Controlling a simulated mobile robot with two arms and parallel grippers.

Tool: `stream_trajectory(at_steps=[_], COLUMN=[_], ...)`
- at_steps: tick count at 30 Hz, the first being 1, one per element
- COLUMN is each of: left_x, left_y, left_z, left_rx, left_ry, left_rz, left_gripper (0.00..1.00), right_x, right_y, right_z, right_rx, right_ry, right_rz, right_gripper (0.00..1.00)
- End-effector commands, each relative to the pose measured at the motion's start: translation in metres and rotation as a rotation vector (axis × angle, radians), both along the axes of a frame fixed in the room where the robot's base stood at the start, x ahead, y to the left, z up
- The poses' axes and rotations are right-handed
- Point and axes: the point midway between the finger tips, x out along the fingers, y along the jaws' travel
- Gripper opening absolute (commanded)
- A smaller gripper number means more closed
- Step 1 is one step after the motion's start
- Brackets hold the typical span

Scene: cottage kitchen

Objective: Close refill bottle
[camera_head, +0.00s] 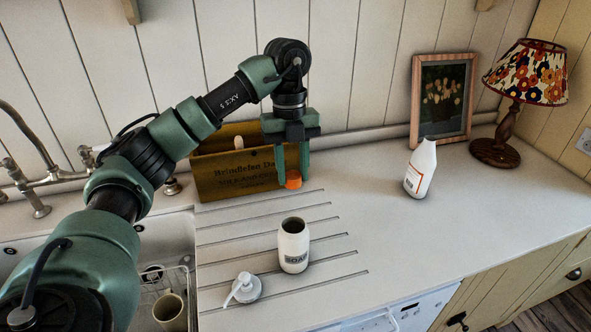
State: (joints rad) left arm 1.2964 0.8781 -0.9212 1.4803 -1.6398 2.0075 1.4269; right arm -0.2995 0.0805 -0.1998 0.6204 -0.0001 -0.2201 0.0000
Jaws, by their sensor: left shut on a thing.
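My left gripper (291,178) points down in front of the wooden box and is shut on a small orange cap (293,181), held above the counter. The refill bottle (420,170), white with an orange-lined label, stands upright on the counter to the right, near the framed picture. No cap shows on its narrow neck. The gripper is well to the left of the bottle, apart from it. A white soap dispenser (294,250) stands open on the grooved drainer, below the gripper in the picture. Its white pump head (243,288) lies on the drainer beside it. My right gripper is not in view.
A wooden box (215,178) with lettering stands behind the gripper. A framed picture (441,98) and a flowered lamp (495,150) stand at the back right. The sink (180,232) with a mug (170,311) is at left. Counter between dispenser and refill bottle is clear.

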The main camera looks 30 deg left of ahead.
Motion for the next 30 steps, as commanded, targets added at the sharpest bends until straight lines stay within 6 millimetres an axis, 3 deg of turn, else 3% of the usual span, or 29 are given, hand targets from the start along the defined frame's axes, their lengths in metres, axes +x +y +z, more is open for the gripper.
stream_trajectory(at_steps=[4, 8, 29, 30], left_x=[-0.003, -0.01, -0.075, -0.079], left_y=[-0.008, -0.022, -0.106, -0.11], left_z=[-0.003, -0.008, -0.041, -0.042], left_rx=[0.001, 0.003, -0.001, -0.001], left_ry=[0.0, 0.0, -0.004, 0.005], left_rz=[-0.181, -0.54, -3.029, 3.127], left_gripper=[0.0, 0.0, 0.0, 0.0], right_x=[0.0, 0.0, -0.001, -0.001], right_y=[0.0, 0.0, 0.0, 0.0], right_z=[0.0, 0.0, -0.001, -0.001], right_rx=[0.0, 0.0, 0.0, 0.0], right_ry=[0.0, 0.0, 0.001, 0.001], right_rz=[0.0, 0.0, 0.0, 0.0], right_gripper=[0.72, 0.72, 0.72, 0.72])
